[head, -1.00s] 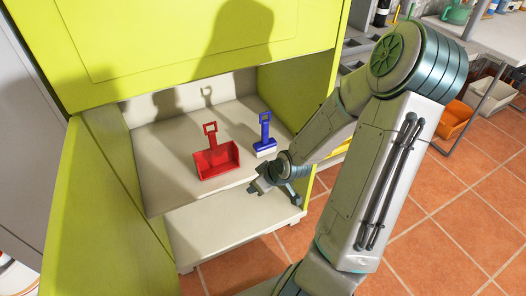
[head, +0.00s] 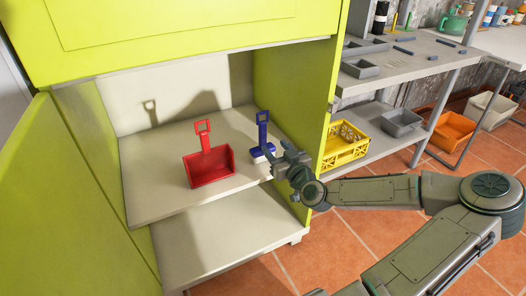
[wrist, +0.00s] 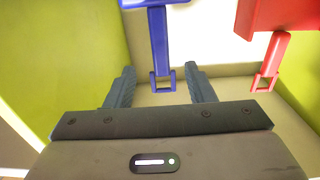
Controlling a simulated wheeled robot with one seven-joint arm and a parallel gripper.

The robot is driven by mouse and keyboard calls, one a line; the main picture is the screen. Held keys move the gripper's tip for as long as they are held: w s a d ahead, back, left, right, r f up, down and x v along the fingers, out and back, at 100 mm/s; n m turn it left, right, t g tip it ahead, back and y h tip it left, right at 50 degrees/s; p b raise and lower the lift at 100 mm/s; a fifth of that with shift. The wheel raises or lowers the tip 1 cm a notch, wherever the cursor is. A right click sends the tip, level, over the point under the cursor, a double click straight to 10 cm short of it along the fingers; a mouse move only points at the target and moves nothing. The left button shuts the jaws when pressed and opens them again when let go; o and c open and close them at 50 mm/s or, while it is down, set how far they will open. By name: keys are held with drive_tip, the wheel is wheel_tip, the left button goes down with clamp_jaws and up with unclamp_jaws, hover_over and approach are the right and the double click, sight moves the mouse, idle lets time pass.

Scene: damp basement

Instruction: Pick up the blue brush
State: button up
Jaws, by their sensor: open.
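The blue brush (head: 262,135) stands upright on the cabinet's upper shelf, its handle up and pale bristles down. My gripper (head: 277,157) is at the brush's right side, in front of its lower part in the head view. In the wrist view the brush (wrist: 158,45) appears upside down, and its handle's looped end lies between the two fingers of my open gripper (wrist: 160,84). I cannot tell whether a finger touches it. The jaws hold nothing.
A red dustpan (head: 209,164) stands left of the brush on the same shelf (head: 155,200). The green cabinet's right wall (head: 300,95) is close to my gripper. Right of the cabinet, a rack holds a yellow crate (head: 345,143). Tiled floor lies in front.

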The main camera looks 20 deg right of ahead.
sight(265, 122)
drive_tip(key=w+b, duration=0.1)
drive_tip(key=w, duration=0.3)
drive_tip(key=w+b, duration=0.2)
drive_tip(key=w, duration=0.3)
drive_tip(key=shift+w+a+f, duration=0.1)
drive_tip(key=shift+w+a, duration=0.1)
drive_tip(key=shift+w, duration=0.1)
drive_tip(key=c, duration=1.1)
drive_tip(key=shift+o, duration=0.2)
drive_tip(key=shift+r+p, duration=0.35)
drive_tip(key=shift+r, duration=0.25)
drive_tip(key=r, duration=0.1)
drive_tip(key=r+p, duration=0.2)
drive_tip(key=r, duration=0.1)
drive_tip(key=shift+s+d, duration=0.3)
drive_tip(key=shift+s, duration=0.1)
drive_tip(key=s+d+r+p, duration=0.4)
drive_tip(key=s+d+r, duration=0.1)
drive_tip(key=s, duration=0.4)
drive_tip(key=shift+s+d+r, duration=0.15)
drive_tip(key=shift+s+r, duration=0.15)
drive_tip(key=shift+r, duration=0.1)
